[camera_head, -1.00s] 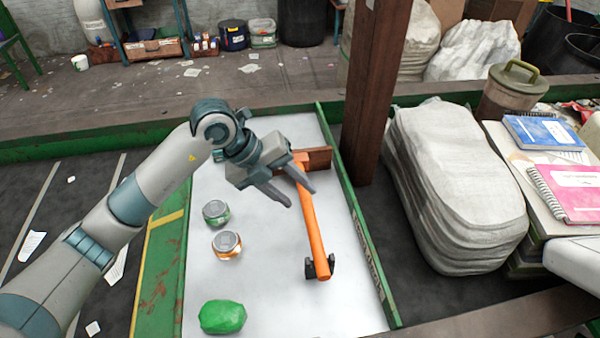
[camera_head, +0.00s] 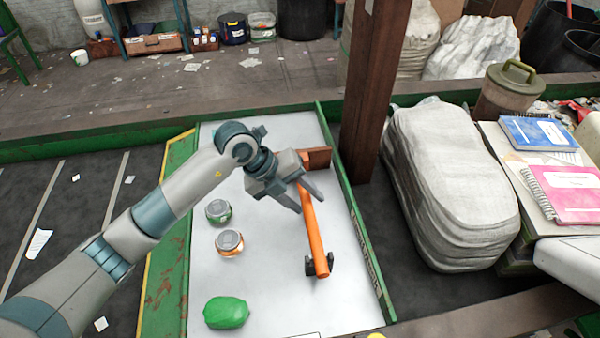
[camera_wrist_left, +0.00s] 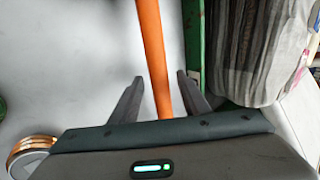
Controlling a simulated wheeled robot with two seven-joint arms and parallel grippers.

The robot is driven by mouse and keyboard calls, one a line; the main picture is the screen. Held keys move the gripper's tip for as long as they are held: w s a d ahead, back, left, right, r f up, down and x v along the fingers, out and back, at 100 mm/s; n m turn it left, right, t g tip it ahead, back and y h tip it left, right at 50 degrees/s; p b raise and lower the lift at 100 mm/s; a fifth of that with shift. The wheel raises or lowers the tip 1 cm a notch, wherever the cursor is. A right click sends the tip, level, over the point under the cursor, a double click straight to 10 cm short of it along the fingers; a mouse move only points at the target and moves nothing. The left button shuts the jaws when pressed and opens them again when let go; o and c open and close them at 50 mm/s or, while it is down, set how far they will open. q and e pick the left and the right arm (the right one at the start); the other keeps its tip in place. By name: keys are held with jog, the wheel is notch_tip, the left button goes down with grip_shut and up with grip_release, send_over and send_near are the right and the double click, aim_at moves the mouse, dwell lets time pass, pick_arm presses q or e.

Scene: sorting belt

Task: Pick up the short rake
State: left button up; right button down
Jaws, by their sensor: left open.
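The short rake has an orange handle (camera_head: 314,238) and lies lengthwise on the white belt (camera_head: 262,285). Its brown head (camera_head: 318,157) is at the far end, and its near end sits in a small black holder (camera_head: 309,265). My left gripper (camera_head: 308,203) is open over the handle, partly hiding its upper part. In the left wrist view the handle (camera_wrist_left: 152,55) runs between the two open fingers (camera_wrist_left: 157,95), with a gap on either side. My right gripper is not in view.
Two cans, one green (camera_head: 218,211) and one orange (camera_head: 229,242), and a green lump (camera_head: 226,312) lie left of the rake. A green rail (camera_head: 358,225) edges the belt's right side, beside a brown post (camera_head: 372,90) and grey stacked sacks (camera_head: 450,190).

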pick_arm(q)
jog(key=shift+d+f, duration=0.3)
jog(key=shift+f, duration=0.15)
grip_shut()
jog(key=shift+w, duration=0.1)
jog(key=shift+r, duration=0.15)
